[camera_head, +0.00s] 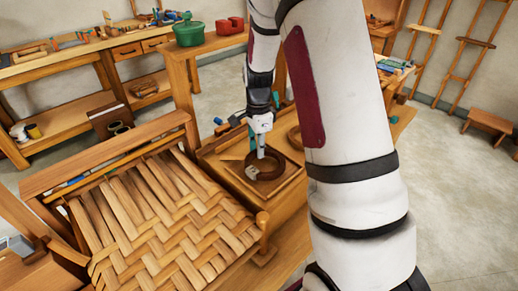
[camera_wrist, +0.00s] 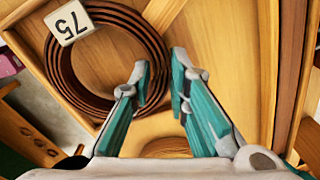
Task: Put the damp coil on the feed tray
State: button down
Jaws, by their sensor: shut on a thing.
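A dark brown coil of flat strip (camera_head: 268,172) lies in a shallow wooden tray (camera_head: 236,190) right of the woven seat. It looks like the damp coil, and shows large in the wrist view (camera_wrist: 66,74). A pale tag marked 75 (camera_wrist: 68,22) sits on its rim. My gripper (camera_head: 261,154) points down at the coil's far side. In the wrist view its teal-padded fingers (camera_wrist: 160,72) straddle the coil's wall, one inside the ring and one outside, shut on it. I cannot tell whether the coil touches the tray floor, or which surface is the feed tray.
A lighter coil (camera_wrist: 166,148) lies close by, partly hidden by my gripper. The woven bark seat (camera_head: 165,215) with its wooden frame stands just left. A green pot (camera_head: 188,30) and red object (camera_head: 230,26) stand on a bench behind.

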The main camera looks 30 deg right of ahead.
jog(key=shift+f, duration=0.35)
jog(key=shift+f, duration=0.15)
jog(key=c, duration=1.5)
grip_release()
